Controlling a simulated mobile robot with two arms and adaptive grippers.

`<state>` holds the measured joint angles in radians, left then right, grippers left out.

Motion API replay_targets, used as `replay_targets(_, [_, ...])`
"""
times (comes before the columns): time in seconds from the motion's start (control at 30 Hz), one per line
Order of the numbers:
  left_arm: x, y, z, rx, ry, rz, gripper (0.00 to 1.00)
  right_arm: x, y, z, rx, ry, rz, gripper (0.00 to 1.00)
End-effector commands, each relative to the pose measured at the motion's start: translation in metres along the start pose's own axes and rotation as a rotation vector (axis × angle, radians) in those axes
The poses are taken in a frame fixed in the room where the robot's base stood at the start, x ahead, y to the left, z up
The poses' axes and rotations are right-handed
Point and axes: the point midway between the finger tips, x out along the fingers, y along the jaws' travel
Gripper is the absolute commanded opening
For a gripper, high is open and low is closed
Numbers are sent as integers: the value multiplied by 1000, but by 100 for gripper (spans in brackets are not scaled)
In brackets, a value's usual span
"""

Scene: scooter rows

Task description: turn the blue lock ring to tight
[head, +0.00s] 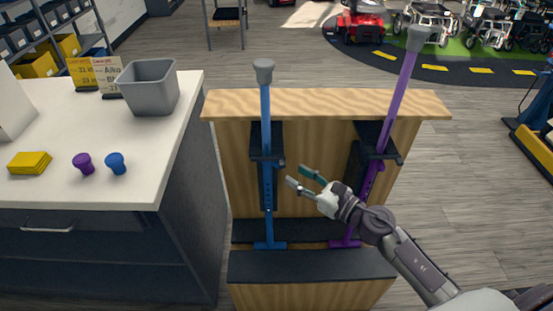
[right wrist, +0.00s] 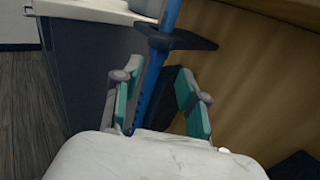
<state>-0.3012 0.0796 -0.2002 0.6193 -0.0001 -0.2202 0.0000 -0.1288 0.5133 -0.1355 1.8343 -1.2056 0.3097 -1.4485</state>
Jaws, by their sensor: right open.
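A blue cane (head: 266,110) with a grey cap stands upright in a wooden rack, held at a dark bracket (head: 266,156). Small holes run down its lower part. I cannot make out a separate blue lock ring on it. My right gripper (head: 297,176) is open, to the right of the lower blue shaft and below the bracket level. In the right wrist view, the blue shaft (right wrist: 150,85) shows between the two spread fingers (right wrist: 157,68), with the dark bracket (right wrist: 174,38) beyond. I cannot tell whether the fingers touch it. My left gripper is out of view.
A purple cane (head: 398,92) leans in the rack's right half, close to my right arm. The wooden rack (head: 225,140) has a black ledge (head: 312,265) in front. On the left, a white counter (head: 140,190) bears purple and blue knobs (head: 116,163), yellow pads and a grey bin (head: 150,88).

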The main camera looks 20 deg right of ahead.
Motion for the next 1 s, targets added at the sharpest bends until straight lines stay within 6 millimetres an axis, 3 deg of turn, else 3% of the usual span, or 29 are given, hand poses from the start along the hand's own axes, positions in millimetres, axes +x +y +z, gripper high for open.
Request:
replay_targets(0.1, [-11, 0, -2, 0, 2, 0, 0, 27, 0, 4, 2, -3, -1, 42])
replay_targets(0.3, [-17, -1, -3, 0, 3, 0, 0, 59, -1, 2, 4, -1, -2, 42])
replay_targets(0.5, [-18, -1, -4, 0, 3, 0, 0, 73, 0, 0, 3, 0, 0, 42])
replay_targets(0.77, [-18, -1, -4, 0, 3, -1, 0, 74, 0, -1, 3, 1, -1, 42])
replay_targets(0.8, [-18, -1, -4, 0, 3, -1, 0, 74, 0, -1, 3, 1, -1, 40])
replay_targets(1.0, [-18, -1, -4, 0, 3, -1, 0, 74, 0, -1, 3, 1, -1, 7])
